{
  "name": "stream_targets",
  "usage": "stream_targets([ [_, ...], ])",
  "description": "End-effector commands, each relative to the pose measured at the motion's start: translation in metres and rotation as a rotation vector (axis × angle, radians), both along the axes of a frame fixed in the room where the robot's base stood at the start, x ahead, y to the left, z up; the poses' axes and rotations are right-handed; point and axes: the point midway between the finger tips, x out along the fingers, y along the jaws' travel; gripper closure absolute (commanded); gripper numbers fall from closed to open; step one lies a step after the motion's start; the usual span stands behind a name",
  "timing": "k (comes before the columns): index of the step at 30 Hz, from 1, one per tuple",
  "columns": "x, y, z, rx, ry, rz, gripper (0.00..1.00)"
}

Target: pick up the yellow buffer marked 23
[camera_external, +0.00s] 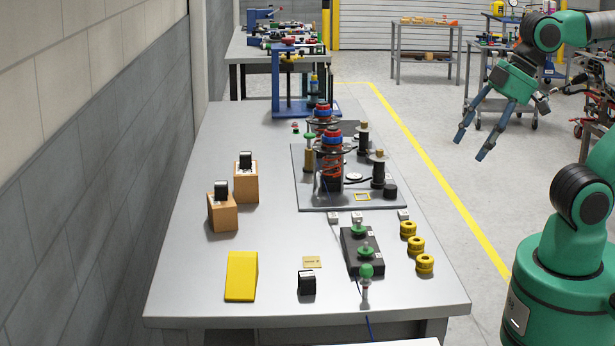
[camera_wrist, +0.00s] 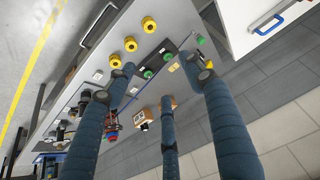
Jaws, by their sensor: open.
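Three yellow ring-shaped buffers stand in a row near the right edge of the grey bench: a far one (camera_external: 408,229), a middle one (camera_external: 416,245) and a near one (camera_external: 425,263). They also show in the wrist view, as an upper one (camera_wrist: 149,24), a middle one (camera_wrist: 130,43) and a lower one (camera_wrist: 115,61). No number is readable, so I cannot tell which is marked 23. My gripper (camera_external: 472,144) has its blue fingers spread and empty, raised to the right of the bench, apart from the buffers. The wrist view also shows the spread fingers (camera_wrist: 160,85).
A dark block with green-topped pegs (camera_external: 362,250) stands left of the buffers. A plate with red-blue spring assemblies (camera_external: 332,200) lies behind. Two wooden blocks (camera_external: 246,186), a yellow wedge (camera_external: 241,277) and a small black block (camera_external: 307,284) are farther left. The floor right of the bench (camera_external: 450,215) is clear.

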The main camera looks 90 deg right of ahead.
Motion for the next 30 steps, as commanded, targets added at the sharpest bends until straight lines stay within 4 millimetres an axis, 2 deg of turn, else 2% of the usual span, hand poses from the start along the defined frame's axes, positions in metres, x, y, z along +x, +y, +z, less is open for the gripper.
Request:
stream_targets([
  [8, 0.012, 0.0, -0.002, 0.015, 0.037, -0.03, 0.47],
  [14, 0.038, 0.0, -0.012, 0.05, 0.121, -0.107, 0.47],
  [21, 0.074, 0.0, -0.044, 0.094, 0.258, -0.249, 0.47],
  [30, 0.096, 0.0, -0.1, 0.122, 0.416, -0.426, 0.47],
])
